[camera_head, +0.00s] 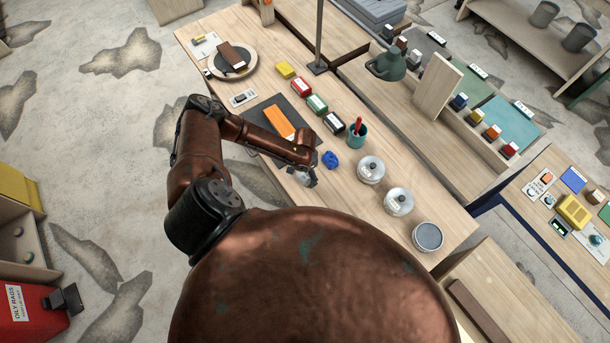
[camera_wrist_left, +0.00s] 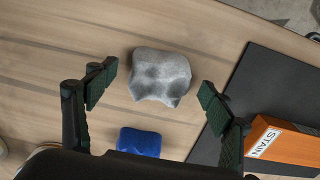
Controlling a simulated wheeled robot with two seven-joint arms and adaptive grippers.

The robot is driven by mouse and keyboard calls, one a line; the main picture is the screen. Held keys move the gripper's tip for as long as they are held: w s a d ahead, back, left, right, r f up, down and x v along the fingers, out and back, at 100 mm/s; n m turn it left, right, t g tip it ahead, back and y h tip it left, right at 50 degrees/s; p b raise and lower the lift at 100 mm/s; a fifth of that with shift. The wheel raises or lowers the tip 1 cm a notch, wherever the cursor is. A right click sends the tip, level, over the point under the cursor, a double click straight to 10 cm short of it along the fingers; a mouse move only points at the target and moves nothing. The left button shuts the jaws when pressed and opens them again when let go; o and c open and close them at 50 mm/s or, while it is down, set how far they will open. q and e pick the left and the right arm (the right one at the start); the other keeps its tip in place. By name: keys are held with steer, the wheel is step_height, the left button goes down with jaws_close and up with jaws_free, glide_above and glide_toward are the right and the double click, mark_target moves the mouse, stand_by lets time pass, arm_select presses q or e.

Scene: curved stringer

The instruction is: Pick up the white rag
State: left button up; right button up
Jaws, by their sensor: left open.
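The white rag (camera_wrist_left: 160,76), a crumpled greyish-white lump, lies on the wooden bench in the left wrist view. In the head view only a pale bit of it (camera_head: 301,178) shows under my left gripper (camera_head: 309,170), which hides the rest. In the left wrist view the fingers of my left gripper (camera_wrist_left: 157,84) are spread wide, one on each side of the rag, with nothing between the pads. The view is from above, and the remaining height over the rag is hard to tell. My right gripper does not show.
A blue rag (camera_wrist_left: 138,142) lies close by, also in the head view (camera_head: 330,160). An orange STAIN block (camera_wrist_left: 285,142) sits on a dark mat (camera_wrist_left: 262,82). Round tins (camera_head: 371,170) and a teal cup (camera_head: 357,136) stand along the bench.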

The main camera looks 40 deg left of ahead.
arm_select(q)
steer(key=c, duration=1.2)
steer(key=shift+r, duration=0.1)
steer(key=shift+r, duration=0.4)
step_height(320, 180, up, 2)
steer(key=shift+s+r+b, duration=0.1)
steer(key=shift+r+b, duration=0.1)
steer(key=shift+b, duration=0.35)
steer(key=s+r, duration=0.1)
steer(key=r, duration=0.1)
steer(key=s+a+r, duration=0.1)
steer(key=s+r, duration=0.3)
steer(key=shift+s+a, duration=0.1)
steer(key=shift+a, duration=0.2)
steer(key=s+r, duration=0.1)
steer(key=s, duration=0.1)
steer(key=s+a+r+b, duration=0.1)
steer(key=s, duration=0.2)
steer(key=s+a+r, duration=0.1)
steer(key=s, duration=0.2)
steer(key=shift+r+b, duration=0.35)
steer(key=shift+b, duration=0.05)
steer(key=shift+c, duration=0.3)
